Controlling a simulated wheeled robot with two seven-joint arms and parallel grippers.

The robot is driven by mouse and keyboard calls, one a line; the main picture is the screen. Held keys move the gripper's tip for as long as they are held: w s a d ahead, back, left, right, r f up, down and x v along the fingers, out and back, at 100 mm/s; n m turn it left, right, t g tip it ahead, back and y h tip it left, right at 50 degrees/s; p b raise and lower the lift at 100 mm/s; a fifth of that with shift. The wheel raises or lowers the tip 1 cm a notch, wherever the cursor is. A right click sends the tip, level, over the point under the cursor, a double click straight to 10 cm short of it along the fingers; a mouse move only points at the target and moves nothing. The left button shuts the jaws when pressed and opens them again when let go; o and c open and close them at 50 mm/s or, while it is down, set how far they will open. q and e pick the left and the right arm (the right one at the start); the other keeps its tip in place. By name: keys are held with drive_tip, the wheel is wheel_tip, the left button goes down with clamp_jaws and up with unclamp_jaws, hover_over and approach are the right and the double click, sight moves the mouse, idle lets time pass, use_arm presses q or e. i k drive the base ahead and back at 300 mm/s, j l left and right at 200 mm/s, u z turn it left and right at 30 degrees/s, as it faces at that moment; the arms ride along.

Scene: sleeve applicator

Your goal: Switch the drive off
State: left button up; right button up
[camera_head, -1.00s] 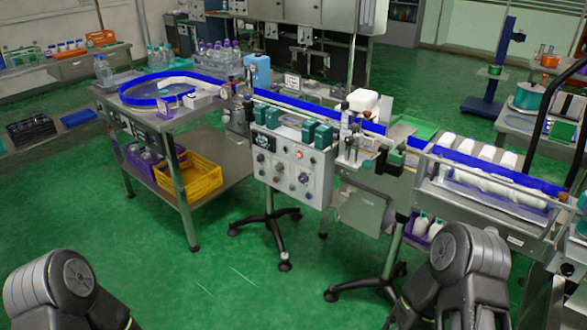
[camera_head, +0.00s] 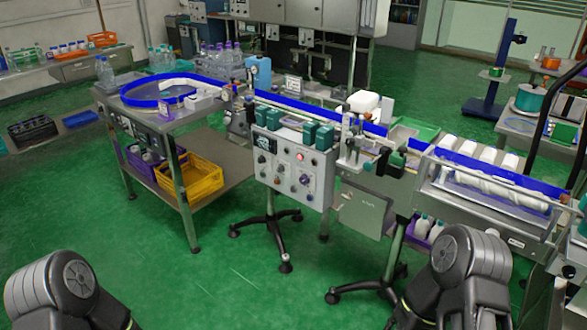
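The sleeve applicator stands ahead of me, with a grey control panel (camera_head: 292,170) on its front. The panel carries several knobs and buttons, a small dark display (camera_head: 266,142) at its upper left and a red lit button (camera_head: 300,156) at its upper right. A purple-toned knob (camera_head: 305,179) sits lower on the panel. The labels are too small to read, so I cannot tell which control is the drive switch. My arms show only as dark links at the lower left and lower right, well short of the panel. Neither gripper is in view.
A steel table (camera_head: 160,128) with a blue-rimmed turntable stands left, a yellow crate (camera_head: 190,178) on its lower shelf. A conveyor with white bottles (camera_head: 490,170) runs to the right. Wheeled stand legs (camera_head: 285,240) reach onto the floor. The green floor in front is clear.

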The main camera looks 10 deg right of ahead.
sight(303, 180)
drive_tip(key=i, duration=0.9)
drive_tip(key=i+z, duration=0.15)
drive_tip(key=z, duration=1.4)
